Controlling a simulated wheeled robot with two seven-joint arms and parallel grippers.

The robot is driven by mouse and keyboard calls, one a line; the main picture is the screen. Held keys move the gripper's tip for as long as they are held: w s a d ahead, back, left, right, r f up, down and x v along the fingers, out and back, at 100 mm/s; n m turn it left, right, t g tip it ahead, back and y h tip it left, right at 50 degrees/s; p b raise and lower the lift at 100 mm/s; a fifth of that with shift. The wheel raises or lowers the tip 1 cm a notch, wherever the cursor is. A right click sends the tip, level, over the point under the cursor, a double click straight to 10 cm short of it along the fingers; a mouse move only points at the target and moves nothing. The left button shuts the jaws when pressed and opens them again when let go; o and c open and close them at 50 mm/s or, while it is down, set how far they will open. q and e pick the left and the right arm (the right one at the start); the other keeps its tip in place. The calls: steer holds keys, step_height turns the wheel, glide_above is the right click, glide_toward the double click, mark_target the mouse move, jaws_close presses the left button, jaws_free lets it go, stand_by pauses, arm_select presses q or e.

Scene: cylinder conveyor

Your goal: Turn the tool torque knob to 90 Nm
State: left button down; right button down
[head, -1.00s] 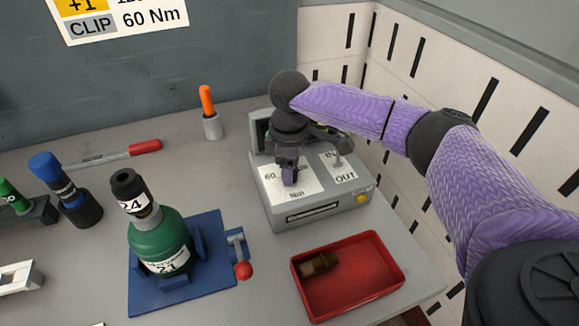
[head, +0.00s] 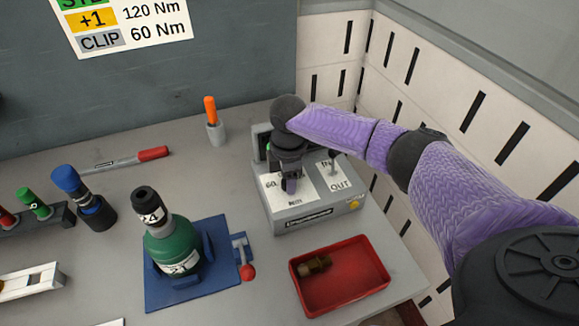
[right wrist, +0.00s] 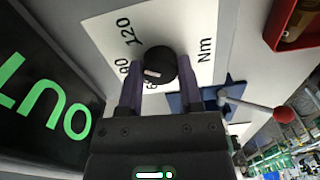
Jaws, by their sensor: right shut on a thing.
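The grey tool box (head: 318,213) stands at the back right of the table, with a white dial plate (head: 302,188) marked 60 and Nm on top. My right gripper (head: 290,184) points down over this plate and mostly hides the knob. In the right wrist view, the round black knob (right wrist: 160,62) sits between the two fingers, and the right gripper (right wrist: 159,80) is shut on it. The plate (right wrist: 188,30) shows 120, 90 and a partly covered 60. A pale mark on the knob faces the 60 and 90 side; its exact setting is unclear. My left gripper is out of view.
A red tray (head: 362,283) with a brown piece lies in front of the box. A green bottle (head: 172,255) stands on a blue fixture (head: 215,230) with a red-knobbed lever (head: 247,271). An orange-handled tool (head: 210,108) stands behind, left of the box.

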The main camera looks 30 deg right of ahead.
steer(key=n+p, duration=0.1)
steer(key=n, duration=0.2)
steer(key=shift+r+n, duration=0.1)
steer(key=shift+n, duration=0.2)
steer(key=n+p, duration=0.1)
steer(key=n, duration=0.2)
steer(key=shift+n, duration=0.3)
steer(key=shift+c, duration=1.3)
jaws_free()
steer(key=shift+a, duration=0.1)
